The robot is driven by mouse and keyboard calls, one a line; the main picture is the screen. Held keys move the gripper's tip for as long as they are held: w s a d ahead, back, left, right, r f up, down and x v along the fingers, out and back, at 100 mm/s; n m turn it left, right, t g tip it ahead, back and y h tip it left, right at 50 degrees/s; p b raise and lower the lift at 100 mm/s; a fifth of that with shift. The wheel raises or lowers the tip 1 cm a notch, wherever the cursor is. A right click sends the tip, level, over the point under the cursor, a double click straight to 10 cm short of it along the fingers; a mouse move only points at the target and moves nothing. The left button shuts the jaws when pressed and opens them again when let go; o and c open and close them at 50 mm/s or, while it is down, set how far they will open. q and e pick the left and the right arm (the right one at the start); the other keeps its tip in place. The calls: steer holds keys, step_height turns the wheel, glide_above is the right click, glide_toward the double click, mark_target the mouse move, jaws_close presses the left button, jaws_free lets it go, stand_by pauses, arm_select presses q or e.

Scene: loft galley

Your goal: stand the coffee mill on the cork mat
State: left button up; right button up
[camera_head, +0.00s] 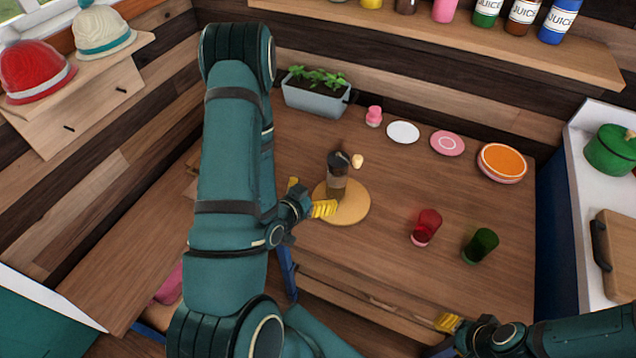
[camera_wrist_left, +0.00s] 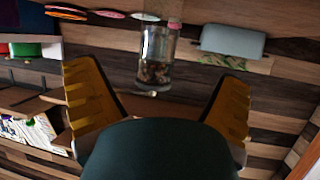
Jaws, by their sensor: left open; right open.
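The coffee mill (camera_head: 337,178), dark with a crank arm and pale knob at its top, stands upright on the round cork mat (camera_head: 352,211). In the left wrist view, which is upside down, the mill (camera_wrist_left: 157,55) shows a clear body with brown beans, beyond the fingertips and between them in the picture. My left gripper (camera_head: 308,196) is open, just left of the mill near the mat's left edge, with nothing in it; the gripper also shows in the left wrist view (camera_wrist_left: 158,95). My right gripper (camera_head: 447,322) is open and empty near the table's front right edge.
A red glass (camera_head: 426,227) and a green glass (camera_head: 480,245) stand right of the mat. Plates (camera_head: 447,143), a pink shaker-like item (camera_head: 374,116) and a grey planter (camera_head: 315,97) line the back. The table between mat and glasses is clear.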

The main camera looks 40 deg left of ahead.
arm_select(q)
steer(key=shift+s+r+p, duration=0.1)
steer(key=shift+s+p, duration=0.1)
steer(key=shift+p, duration=0.1)
steer(key=d+f+g, duration=0.2)
steer(key=d, duration=0.2)
steer(key=d+f+g+h, duration=0.1)
steer(key=d+f, duration=0.1)
steer(key=d, duration=0.1)
steer(key=d+f+g+h, duration=0.1)
steer(key=d+f+g, duration=0.1)
steer(key=d, duration=0.2)
steer(key=shift+w+d+f+n+g, duration=0.15)
steer(key=shift+d+f+n+g, duration=0.15)
steer(key=shift+d, duration=0.05)
steer(key=s+d+g+h, duration=0.1)
steer(key=s+d+g, duration=0.1)
steer(key=d, duration=0.2)
steer(key=s+d+g+h, duration=0.1)
steer(key=s+d+g, duration=0.1)
steer(key=d, duration=0.2)
steer(key=s+d+f+g, duration=0.1)
steer(key=s+d, duration=0.1)
steer(key=d, duration=0.1)
steer(key=shift+d+n+g+h, duration=0.3)
steer(key=shift+d+g+h, duration=0.1)
steer(key=shift+f, duration=0.1)
